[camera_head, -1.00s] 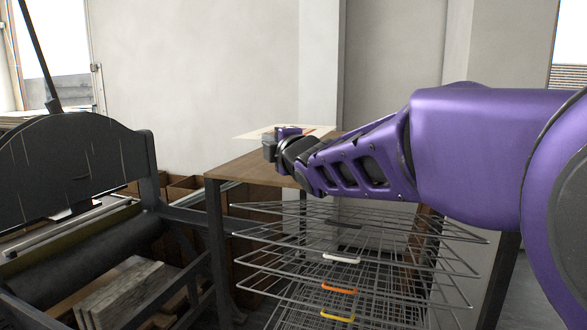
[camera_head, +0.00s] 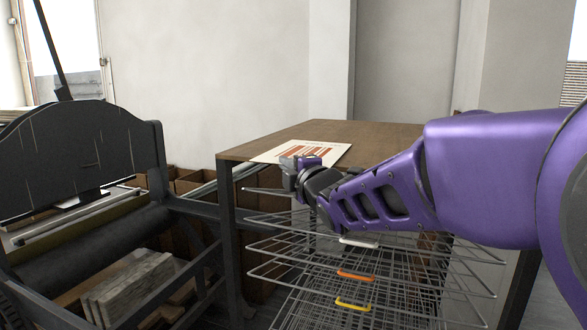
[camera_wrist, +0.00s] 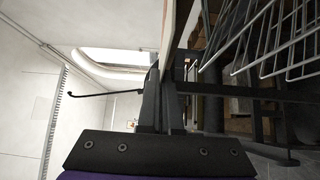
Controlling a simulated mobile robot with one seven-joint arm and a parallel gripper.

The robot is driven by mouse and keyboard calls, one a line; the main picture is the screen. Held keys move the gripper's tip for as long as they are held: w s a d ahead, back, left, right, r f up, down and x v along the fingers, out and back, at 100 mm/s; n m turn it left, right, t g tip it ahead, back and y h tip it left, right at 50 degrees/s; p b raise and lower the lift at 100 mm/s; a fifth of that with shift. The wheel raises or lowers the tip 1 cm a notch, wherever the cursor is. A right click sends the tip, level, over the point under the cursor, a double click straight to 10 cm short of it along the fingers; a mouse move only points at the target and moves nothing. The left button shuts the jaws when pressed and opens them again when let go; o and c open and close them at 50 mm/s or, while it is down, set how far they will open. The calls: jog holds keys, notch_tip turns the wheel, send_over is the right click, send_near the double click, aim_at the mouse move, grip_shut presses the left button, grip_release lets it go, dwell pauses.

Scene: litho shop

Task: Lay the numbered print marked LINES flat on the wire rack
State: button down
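The print (camera_head: 318,151) is a cream sheet with an orange-red pattern; I cannot read its marking. My gripper (camera_head: 297,163) is shut on its near edge and holds it roughly level. In the head view the sheet overlaps the brown tabletop, and I cannot tell its exact height. In the wrist view the fingers (camera_wrist: 160,95) are close together, with a pale strip (camera_wrist: 176,25), likely the sheet edge-on, beyond them. The wire rack (camera_head: 300,262) has several stacked shelves below my gripper; my arm hides part of its upper shelves.
A brown-topped table (camera_head: 390,134) with dark legs stands behind the rack. A black press (camera_head: 75,160) is at the left, with stone slabs (camera_head: 130,285) below. White, orange (camera_head: 356,275) and yellow (camera_head: 352,304) handles mark the shelf fronts. Rack wires also show in the wrist view (camera_wrist: 285,45).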

jog(key=shift+f+b, duration=0.2)
jog(key=shift+b, duration=0.15)
jog(key=c, duration=1.1)
grip_release()
jog(key=shift+r, duration=0.1)
jog(key=shift+r+p, duration=0.2)
jog(key=shift+p, duration=0.15)
